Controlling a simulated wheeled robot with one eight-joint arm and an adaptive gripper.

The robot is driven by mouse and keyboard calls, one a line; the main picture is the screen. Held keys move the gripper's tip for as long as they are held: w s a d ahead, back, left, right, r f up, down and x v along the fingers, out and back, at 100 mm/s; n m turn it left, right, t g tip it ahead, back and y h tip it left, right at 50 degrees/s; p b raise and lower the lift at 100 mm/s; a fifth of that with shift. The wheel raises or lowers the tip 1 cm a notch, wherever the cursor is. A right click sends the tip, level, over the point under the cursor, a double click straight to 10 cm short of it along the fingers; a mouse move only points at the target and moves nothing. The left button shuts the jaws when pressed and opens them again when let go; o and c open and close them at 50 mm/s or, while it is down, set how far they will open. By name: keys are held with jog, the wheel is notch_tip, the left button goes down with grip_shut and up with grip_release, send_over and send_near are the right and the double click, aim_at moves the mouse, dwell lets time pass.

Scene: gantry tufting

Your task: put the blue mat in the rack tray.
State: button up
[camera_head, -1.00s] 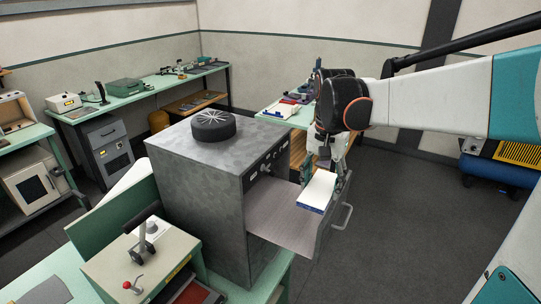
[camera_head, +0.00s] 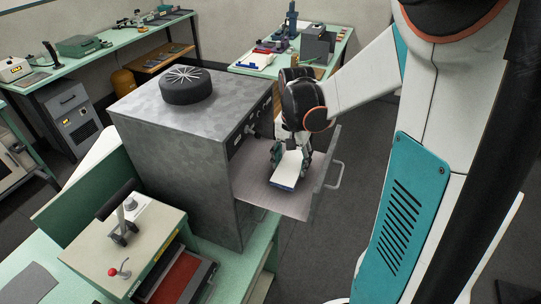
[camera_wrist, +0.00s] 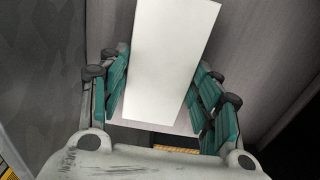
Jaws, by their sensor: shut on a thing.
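The blue mat (camera_head: 287,169) appears as a flat slab with a white top and a blue front edge. It also shows in the wrist view (camera_wrist: 165,60) as a long white slab between my green fingers. My gripper (camera_head: 291,155) is shut on it, with fingers on both sides, in the wrist view too (camera_wrist: 163,105). The slab is over the pulled-out drawer (camera_head: 257,194) of the grey metal cabinet, which seems to be the rack tray. I cannot tell whether the slab touches the drawer floor.
The grey cabinet (camera_head: 190,140) stands behind the drawer, with a round black part (camera_head: 187,88) on top. The drawer's front panel and handle (camera_head: 336,172) are close to the right of my gripper. A beige lever box (camera_head: 125,235) stands in front at left.

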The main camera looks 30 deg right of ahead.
jog(key=shift+f, duration=0.25)
jog(key=w+a, duration=0.2)
jog(key=w, duration=0.1)
jog(key=shift+w+a+r+p, duration=0.1)
jog(key=shift+a+p, duration=0.2)
jog(key=shift+p, duration=0.05)
jog(key=shift+f, duration=0.55)
jog(key=shift+d+f, duration=0.1)
jog(key=shift+f, duration=0.1)
jog(key=o, duration=1.1)
jog(key=shift+c, duration=0.2)
notch_tip(320, 180, up, 12)
